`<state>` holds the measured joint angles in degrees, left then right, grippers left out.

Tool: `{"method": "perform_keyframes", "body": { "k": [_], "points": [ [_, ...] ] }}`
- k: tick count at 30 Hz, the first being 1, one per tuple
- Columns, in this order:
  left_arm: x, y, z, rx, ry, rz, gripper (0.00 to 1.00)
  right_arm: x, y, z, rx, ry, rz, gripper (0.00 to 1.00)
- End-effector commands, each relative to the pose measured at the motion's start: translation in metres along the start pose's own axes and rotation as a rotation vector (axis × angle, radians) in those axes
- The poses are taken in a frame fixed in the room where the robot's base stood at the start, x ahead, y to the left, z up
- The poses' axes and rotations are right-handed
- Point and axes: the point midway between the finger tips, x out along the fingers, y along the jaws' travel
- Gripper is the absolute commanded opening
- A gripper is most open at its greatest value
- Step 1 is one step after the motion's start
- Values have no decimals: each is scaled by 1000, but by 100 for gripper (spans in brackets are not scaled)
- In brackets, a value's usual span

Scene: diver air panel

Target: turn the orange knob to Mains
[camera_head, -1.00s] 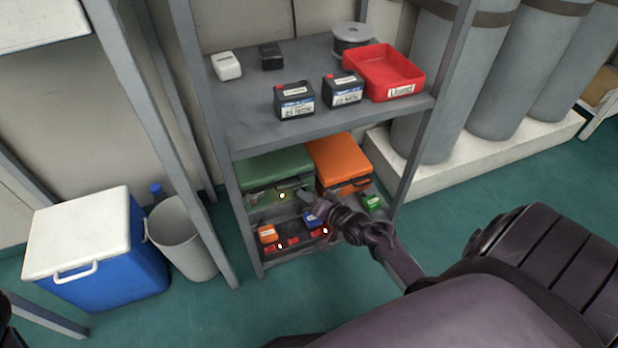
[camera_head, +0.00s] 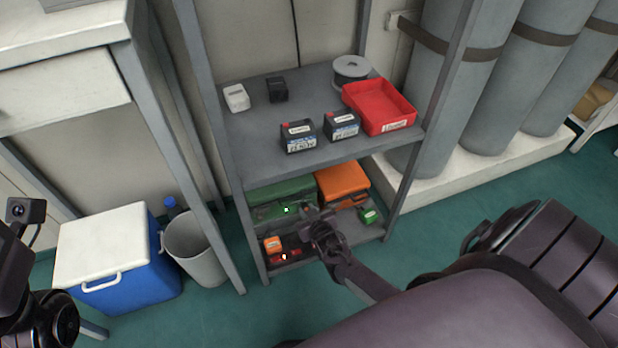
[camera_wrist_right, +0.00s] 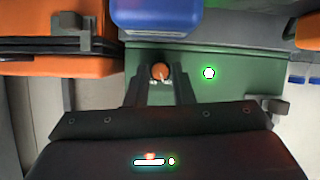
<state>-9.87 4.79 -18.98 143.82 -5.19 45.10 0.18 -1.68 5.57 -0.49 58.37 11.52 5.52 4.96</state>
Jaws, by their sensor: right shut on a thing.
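The orange knob (camera_wrist_right: 160,71) sits on the green panel (camera_wrist_right: 195,85) in the right wrist view, between the two fingertips of my right gripper (camera_wrist_right: 160,80). The gripper is shut on it. Small white marks lie just below the knob, too small to read, so I cannot tell its pointed setting. A green lamp (camera_wrist_right: 209,73) glows right of the knob. In the head view, my right gripper (camera_head: 312,215) reaches into the lower shelf at the green case (camera_head: 270,200), hiding the knob. The lit green lamp (camera_head: 287,210) shows there too. My left gripper's fingers are outside the frame.
An orange case (camera_head: 343,183) stands beside the green one. Small orange and green-labelled items lie on the bottom shelf. The upper shelf (camera_head: 255,150) above my gripper holds batteries and a red tray (camera_head: 380,105). A blue object (camera_wrist_right: 165,15) sits close to the knob.

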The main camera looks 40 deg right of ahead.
Motion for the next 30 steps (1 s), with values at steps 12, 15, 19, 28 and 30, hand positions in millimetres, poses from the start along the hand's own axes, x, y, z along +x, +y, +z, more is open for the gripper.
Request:
{"method": "perform_keyframes", "body": {
  "k": [12, 15, 19, 28, 30],
  "points": [
    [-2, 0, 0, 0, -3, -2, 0, 1, -5, 1, -297, -13, 142, 0],
    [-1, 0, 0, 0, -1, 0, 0, 1, -5, 1, -343, -15, 164, 0],
    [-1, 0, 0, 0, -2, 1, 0, 1, -5, 1, -389, -16, 186, 0],
    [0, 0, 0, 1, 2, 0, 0, 1, -5, 1, -431, -18, 205, 0],
    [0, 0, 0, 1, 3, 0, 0, 1, -5, 1, -432, -18, 206, 0]
  ]
}}
